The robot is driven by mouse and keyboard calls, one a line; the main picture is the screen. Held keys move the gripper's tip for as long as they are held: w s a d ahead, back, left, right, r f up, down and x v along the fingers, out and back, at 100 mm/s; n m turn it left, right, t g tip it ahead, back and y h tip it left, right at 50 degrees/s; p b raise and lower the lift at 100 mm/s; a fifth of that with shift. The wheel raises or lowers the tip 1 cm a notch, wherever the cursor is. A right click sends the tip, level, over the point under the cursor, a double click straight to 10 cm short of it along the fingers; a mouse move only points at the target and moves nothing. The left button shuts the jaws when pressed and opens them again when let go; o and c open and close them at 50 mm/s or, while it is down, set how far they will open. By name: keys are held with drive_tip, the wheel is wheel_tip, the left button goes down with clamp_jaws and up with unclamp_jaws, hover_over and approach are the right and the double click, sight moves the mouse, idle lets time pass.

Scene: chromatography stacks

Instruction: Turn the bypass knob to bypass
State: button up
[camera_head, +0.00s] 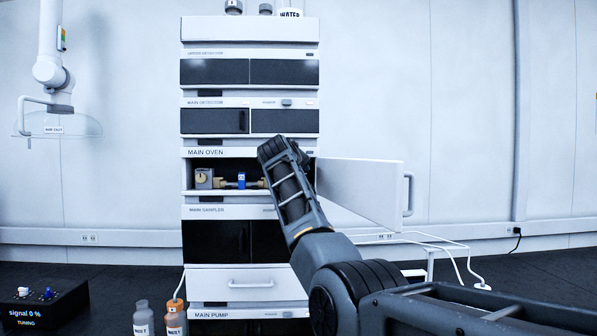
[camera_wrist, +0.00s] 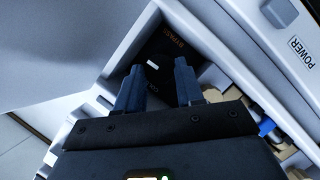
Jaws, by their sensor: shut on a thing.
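The main oven (camera_head: 188,174) is open, with its white door (camera_head: 360,188) swung out to the right. In the wrist view, the dark bypass knob (camera_wrist: 152,65) shows a short white mark between my fingers. A "BYPASS" label is above it, and lettering starting "COL" is partly hidden below. My gripper (camera_wrist: 158,74) has its two fingers on either side of the knob, shut on it. The mark lies on the knob's face, but I cannot tell exactly which label it points at. In the head view, my arm hides the knob and my fingertips.
Inside the oven stand a beige block with a round dial (camera_head: 203,179) and a blue-bodied fitting (camera_head: 241,181). The open door is close to my arm's right side. Bottles (camera_head: 144,318) and a black signal box (camera_head: 45,308) are at the lower left.

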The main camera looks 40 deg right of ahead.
drive_tip(key=shift+f+m, duration=0.1)
drive_tip(key=shift+m, duration=0.3)
idle(0.3)
drive_tip(key=o, duration=0.8)
drive_tip(key=shift+c, duration=0.2)
drive_tip(key=b+v, duration=0.2)
drive_tip(key=v, duration=0.5)
drive_tip(key=shift+s+a+r, duration=0.2)
drive_tip(key=shift+s+r, duration=0.05)
drive_tip(key=shift+r, duration=0.05)
drive_tip(key=shift+f, duration=0.1)
